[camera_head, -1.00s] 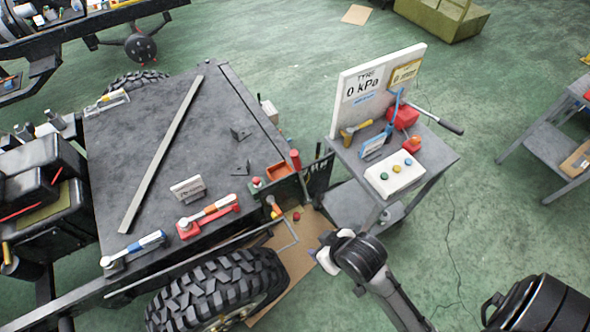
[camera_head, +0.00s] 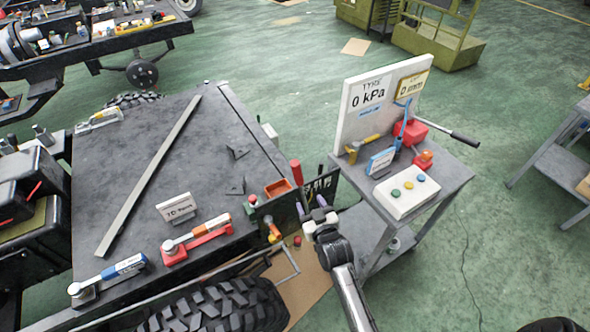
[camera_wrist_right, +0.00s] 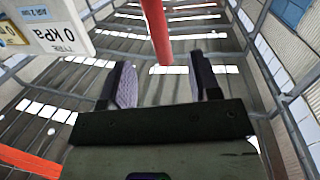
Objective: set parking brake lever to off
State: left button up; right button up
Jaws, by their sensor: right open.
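A red upright grip (camera_head: 295,172), which looks like the parking brake lever, stands at the right front corner of the dark chassis deck (camera_head: 150,130). My right gripper (camera_head: 318,212) is just right of and below it in the head view, pale fingers apart and empty. In the right wrist view a red rod (camera_wrist_right: 158,32) shows beyond the gap between the open fingers (camera_wrist_right: 167,85), not clasped. A lever with an orange knob (camera_head: 273,229) sits on the dark side panel, left of the gripper. Any on or off marking is too small to read. My left gripper is out of view.
A grey cart (camera_head: 455,172) with a "0 kPa" board (camera_head: 355,115) and a button box (camera_head: 405,192) stands right of the gripper. Red (camera_head: 200,240) and blue (camera_head: 110,277) handled tools lie on the deck's front edge. A tyre (camera_head: 225,308) is below.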

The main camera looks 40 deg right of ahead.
jog(key=w+d+r+t, duration=0.1)
jog(key=w+d, duration=0.4)
jog(key=w, duration=0.8)
jog(key=shift+r+h+b, duration=0.2)
jog(key=shift+h+b, duration=0.1)
jog(key=shift+b, duration=0.15)
jog(key=shift+c, duration=0.4)
grip_shut()
